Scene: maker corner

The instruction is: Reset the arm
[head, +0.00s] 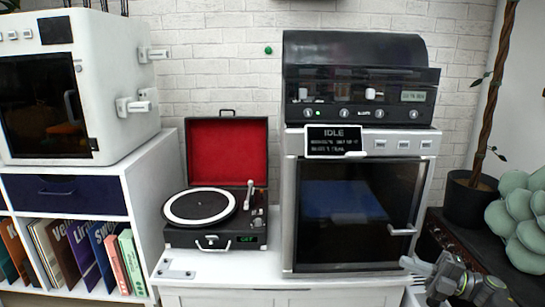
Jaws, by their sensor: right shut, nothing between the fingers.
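A record player (210,237) stands open on the white cabinet, its red-lined lid (226,152) upright. A black disc with a white ring (199,206) lies on its platter. The pale tonearm (249,198) is at the right of the disc; whether its tip touches the disc is too small to tell. A small green display (247,239) is on the front, its text hard to read. My right gripper (411,267) is shut and empty at the lower right, in front of the oven and well away from the record player. My left gripper is not in view.
A glass-door oven (355,212) with a black machine (354,78) and a sign reading IDLE (334,141) stands right of the player. A white machine (110,85) sits on the left shelf above several record sleeves (65,250). A potted plant (470,200) stands at right.

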